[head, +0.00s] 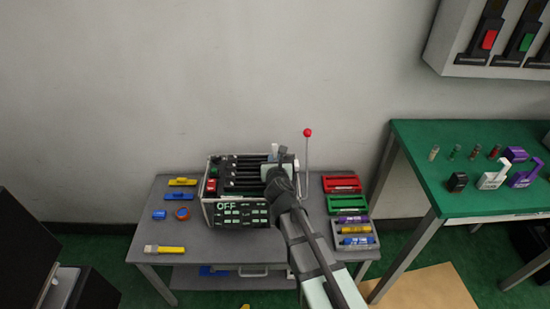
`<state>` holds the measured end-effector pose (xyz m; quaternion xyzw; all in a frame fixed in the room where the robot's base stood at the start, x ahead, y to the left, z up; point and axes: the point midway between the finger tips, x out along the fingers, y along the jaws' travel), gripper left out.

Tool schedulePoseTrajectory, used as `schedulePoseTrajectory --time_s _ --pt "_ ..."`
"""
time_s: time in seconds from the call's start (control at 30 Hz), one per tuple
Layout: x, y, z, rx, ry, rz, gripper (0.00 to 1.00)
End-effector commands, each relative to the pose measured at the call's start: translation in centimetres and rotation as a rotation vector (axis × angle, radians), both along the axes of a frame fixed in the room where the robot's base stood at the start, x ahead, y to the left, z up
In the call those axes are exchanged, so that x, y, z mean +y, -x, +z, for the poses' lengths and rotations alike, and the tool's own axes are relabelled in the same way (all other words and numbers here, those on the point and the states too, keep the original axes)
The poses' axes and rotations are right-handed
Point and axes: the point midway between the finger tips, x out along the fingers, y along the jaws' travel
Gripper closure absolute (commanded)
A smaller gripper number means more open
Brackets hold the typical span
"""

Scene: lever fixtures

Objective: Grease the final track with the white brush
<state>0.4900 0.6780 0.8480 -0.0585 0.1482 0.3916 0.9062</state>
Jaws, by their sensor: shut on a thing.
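A machine box with dark parallel tracks (243,168) stands on the grey table, its front panel (240,212) reading OFF. My gripper (272,168) is over the right end of the tracks, reaching in from the front right. It is shut on a small pale thing, apparently the white brush (273,151), whose upper end shows just behind the gripper. My arm and gripper hide the brush's lower end and the right ends of the tracks. I cannot tell whether the brush touches a track.
A red-knobbed lever (307,134) rises close to the right of my gripper. A yellow-handled brush (170,250) lies front left. A green table (480,200) stands right.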

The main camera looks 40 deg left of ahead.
Motion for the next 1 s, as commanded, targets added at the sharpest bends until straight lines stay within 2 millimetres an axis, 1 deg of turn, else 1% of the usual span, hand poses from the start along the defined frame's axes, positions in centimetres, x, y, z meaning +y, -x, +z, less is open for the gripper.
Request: schedulePoseTrajectory --time_s 0.03,0.13,0.47,0.83,1.0 --pt "-0.5 0.3 -0.2 0.005 0.004 -0.004 1.0" --pt "-0.9 0.7 -0.2 0.005 0.004 -0.004 1.0" --pt "-1.4 1.2 -0.2 0.005 0.004 -0.004 1.0" --pt "-2.9 2.7 -0.2 0.005 0.004 -0.004 1.0" --pt "-3.1 2.9 -0.2 0.004 0.003 -0.004 1.0"
